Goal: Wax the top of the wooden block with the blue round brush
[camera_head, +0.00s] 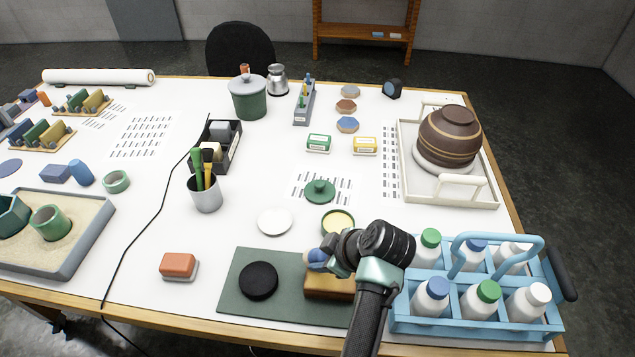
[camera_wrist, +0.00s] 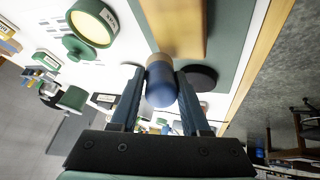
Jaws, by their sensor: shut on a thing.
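The wooden block (camera_head: 328,287) lies on a dark green mat (camera_head: 238,300) near the table's front edge, partly hidden by my arm. It also shows at the top of the wrist view (camera_wrist: 180,25). My gripper (camera_head: 332,256) is shut on the blue round brush (camera_head: 316,258), just above or at the block. In the wrist view the brush's rounded blue end (camera_wrist: 161,88) faces the camera between the fingers, and its brownish far end is next to the block. I cannot tell whether they touch. An open tin with a pale yellow filling (camera_head: 338,221) stands behind the block.
A black disc (camera_head: 258,281) lies on the mat, left of the block. A blue bottle carrier (camera_head: 470,325) stands close to the right of my arm. A white dish (camera_head: 275,222) and a green knobbed lid (camera_head: 320,191) lie behind. An orange-topped block (camera_head: 179,266) sits left.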

